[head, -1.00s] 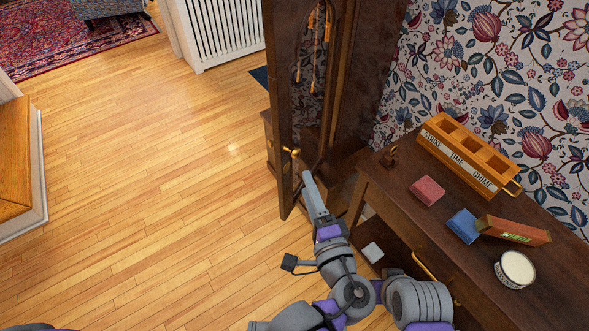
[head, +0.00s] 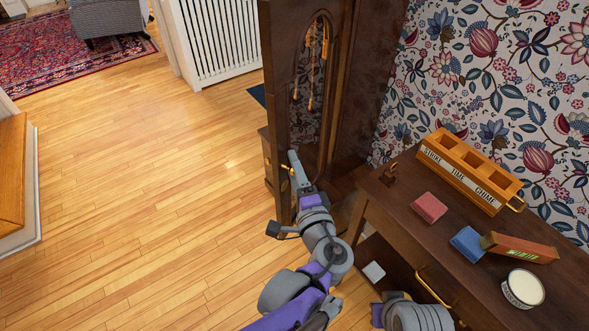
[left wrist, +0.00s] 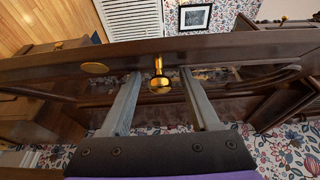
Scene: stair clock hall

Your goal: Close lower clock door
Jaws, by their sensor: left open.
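The lower clock door (head: 275,115) is dark wood with an arched glass panel and stands open from the tall clock case (head: 352,110). Its brass knob (left wrist: 159,84) shows between the two fingers of my left gripper (left wrist: 163,80) in the left wrist view. The fingers are open and sit on either side of the knob, near the door's face; I cannot tell whether they touch it. In the head view my left gripper (head: 296,166) partly covers the knob area. My right gripper is not in view.
A dark side table (head: 395,215) stands right of the clock. On it are a wooden box (head: 470,172) marked STRIKE TIME CHIME, a red block (head: 429,207), a blue block (head: 467,243) and a round tin (head: 522,289). The wooden floor (head: 140,180) at left is clear.

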